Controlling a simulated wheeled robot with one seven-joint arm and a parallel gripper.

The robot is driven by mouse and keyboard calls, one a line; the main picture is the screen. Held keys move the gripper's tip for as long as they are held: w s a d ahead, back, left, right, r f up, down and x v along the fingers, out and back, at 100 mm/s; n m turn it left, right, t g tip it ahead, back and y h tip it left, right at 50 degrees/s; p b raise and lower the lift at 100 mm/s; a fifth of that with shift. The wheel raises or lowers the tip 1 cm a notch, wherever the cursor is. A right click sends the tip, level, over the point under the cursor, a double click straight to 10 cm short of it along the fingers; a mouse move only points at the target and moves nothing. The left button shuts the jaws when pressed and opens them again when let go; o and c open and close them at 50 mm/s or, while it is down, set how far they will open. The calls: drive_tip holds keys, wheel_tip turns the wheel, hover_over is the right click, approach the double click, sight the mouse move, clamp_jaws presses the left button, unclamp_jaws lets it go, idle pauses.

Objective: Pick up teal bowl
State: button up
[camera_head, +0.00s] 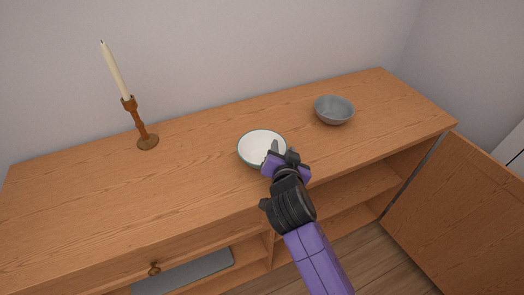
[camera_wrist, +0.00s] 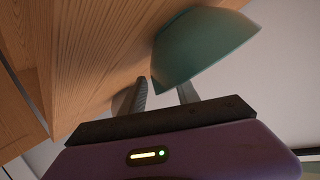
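The teal bowl (camera_head: 255,136) stands upright on the wooden cabinet top, white inside with a teal rim and outside. In the wrist view its teal outer wall (camera_wrist: 200,45) fills the upper middle. My gripper (camera_head: 273,154) is at the bowl's near right rim, with one finger showing against the white inside. In the wrist view my gripper (camera_wrist: 165,88) has its two fingers apart, with the bowl's edge reaching between them. The right finger is partly hidden behind the bowl wall. I cannot tell whether either finger touches the bowl.
A grey bowl (camera_head: 334,110) stands to the right, clear of my gripper. A wooden candlestick (camera_head: 139,122) with a pale candle is at the left back. The cabinet top (camera_head: 80,205) is bare at the left. An open door (camera_head: 450,215) hangs at the right.

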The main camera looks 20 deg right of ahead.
clamp_jaws()
drive_tip(key=shift+f, duration=0.1)
idle(1.3)
